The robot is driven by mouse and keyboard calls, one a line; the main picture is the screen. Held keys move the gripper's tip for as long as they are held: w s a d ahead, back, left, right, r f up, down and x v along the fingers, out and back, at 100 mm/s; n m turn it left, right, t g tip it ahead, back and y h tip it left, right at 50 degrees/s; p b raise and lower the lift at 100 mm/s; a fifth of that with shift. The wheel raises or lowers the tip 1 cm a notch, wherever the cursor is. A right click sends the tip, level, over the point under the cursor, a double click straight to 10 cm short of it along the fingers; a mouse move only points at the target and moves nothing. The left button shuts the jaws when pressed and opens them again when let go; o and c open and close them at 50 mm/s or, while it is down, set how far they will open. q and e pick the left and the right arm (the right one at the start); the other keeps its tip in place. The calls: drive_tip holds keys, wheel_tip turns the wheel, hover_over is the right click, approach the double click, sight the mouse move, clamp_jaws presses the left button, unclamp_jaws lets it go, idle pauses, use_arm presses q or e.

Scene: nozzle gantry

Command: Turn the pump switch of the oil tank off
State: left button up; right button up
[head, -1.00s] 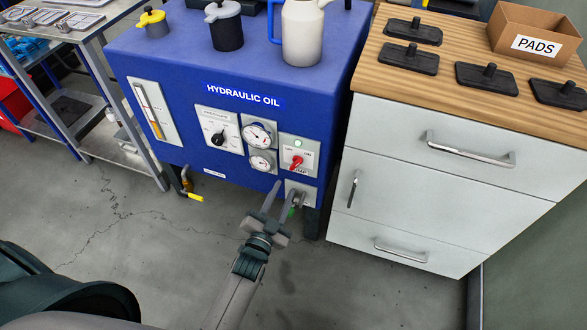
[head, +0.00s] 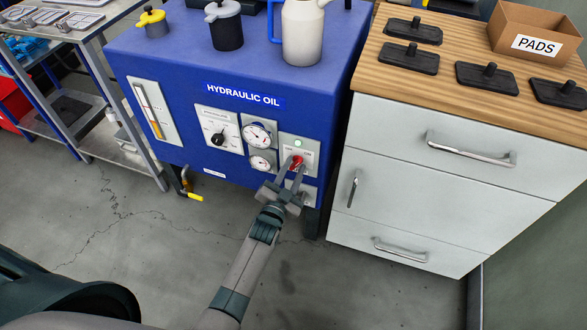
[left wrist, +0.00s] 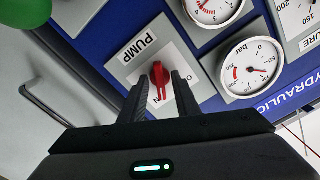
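The blue oil tank (head: 225,65), marked HYDRAULIC OIL, stands in the middle of the head view. Its pump switch (head: 297,162) is a red knob on a pale plate at the front's lower right, under a small lit green lamp (head: 298,144). My left gripper (head: 291,174) is at this plate. In the left wrist view, the red switch (left wrist: 160,80) sits between the two fingertips of my left gripper (left wrist: 161,85), with narrow gaps beside it. The fingers partly cover the OFF/ON lettering. My right gripper is out of view.
Two round gauges (head: 257,134) and a black pressure knob (head: 217,139) are left of the switch. A white drawer cabinet (head: 440,190) stands close on the right. A yellow-handled valve (head: 194,197) hangs below the tank. The floor in front is clear.

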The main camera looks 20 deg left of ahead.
use_arm(q)
clamp_jaws()
